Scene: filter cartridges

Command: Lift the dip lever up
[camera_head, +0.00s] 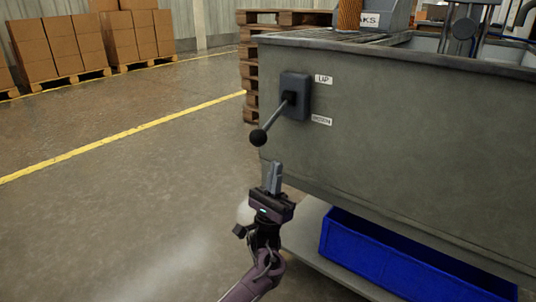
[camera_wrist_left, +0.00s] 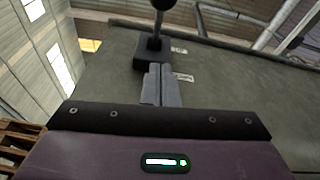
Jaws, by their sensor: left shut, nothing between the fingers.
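The dip lever is a grey rod with a black ball knob (camera_head: 258,138), on a dark mounting box (camera_head: 297,95) on the side of the grey tank (camera_head: 400,120). The lever slants down and to the left from the box in the head view. My left gripper (camera_head: 274,166) is shut and empty, fingers pointing up, a little below the knob and apart from it. In the left wrist view the knob (camera_wrist_left: 163,4) is at the top edge, beyond the shut fingertips (camera_wrist_left: 160,68). My right gripper is not in view.
Small white labels (camera_head: 324,79) sit beside the box, one high and one low. A blue bin (camera_head: 400,262) stands on a shelf below the tank. Wooden pallets (camera_head: 250,60) are stacked behind it. The floor (camera_head: 120,190) to the left is clear.

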